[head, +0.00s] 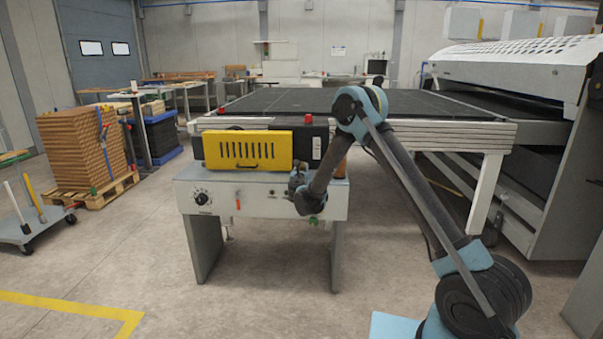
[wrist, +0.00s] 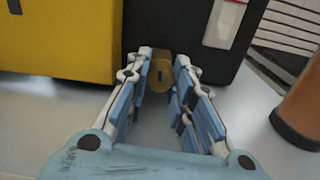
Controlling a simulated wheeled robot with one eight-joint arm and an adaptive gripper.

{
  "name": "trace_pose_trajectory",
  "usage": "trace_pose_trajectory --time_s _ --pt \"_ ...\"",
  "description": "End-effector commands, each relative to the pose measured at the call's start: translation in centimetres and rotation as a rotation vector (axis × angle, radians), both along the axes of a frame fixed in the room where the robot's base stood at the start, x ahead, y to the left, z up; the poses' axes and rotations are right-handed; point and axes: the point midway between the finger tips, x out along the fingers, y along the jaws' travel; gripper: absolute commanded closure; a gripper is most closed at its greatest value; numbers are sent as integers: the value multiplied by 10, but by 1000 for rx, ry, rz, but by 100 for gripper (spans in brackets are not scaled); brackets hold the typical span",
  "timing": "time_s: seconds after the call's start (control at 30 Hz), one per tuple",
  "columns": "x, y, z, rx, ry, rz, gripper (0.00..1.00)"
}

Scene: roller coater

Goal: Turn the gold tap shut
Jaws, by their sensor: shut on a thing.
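The gold tap (wrist: 158,78) shows in the wrist view as a small dull-gold round piece with a dark slot, low against the front of a black housing (wrist: 185,25). My gripper (wrist: 163,62) has its blue-padded fingers on either side of the tap, shut on it. The tap's lower part is between the fingers and partly hidden. In the head view my gripper (head: 297,173) is at the front of the machine, near the right end of the yellow panel. The tap is hidden there behind my gripper and arm.
The yellow slotted panel (head: 248,150) is left of the tap, above a grey cabinet with a black dial (head: 201,197). An orange-brown cylinder (wrist: 304,108) stands close on the right. The long dark-topped table (head: 420,103) is behind. Open floor lies in front.

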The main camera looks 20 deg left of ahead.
Motion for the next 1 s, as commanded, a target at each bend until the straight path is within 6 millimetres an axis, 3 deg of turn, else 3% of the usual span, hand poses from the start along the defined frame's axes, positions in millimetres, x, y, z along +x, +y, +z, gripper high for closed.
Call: trace_pose_trajectory --time_s 0.33,0.83,0.87,0.9,0.93,1.0 --pt "0 0 0 139 33 1 100" --pt "0 0 0 161 39 0 100" --pt "0 -1 0 161 39 -1 74" --pt "0 -1 0 161 39 -1 65" --pt "0 -1 0 161 39 -1 58" --pt "0 0 0 161 39 -1 57"
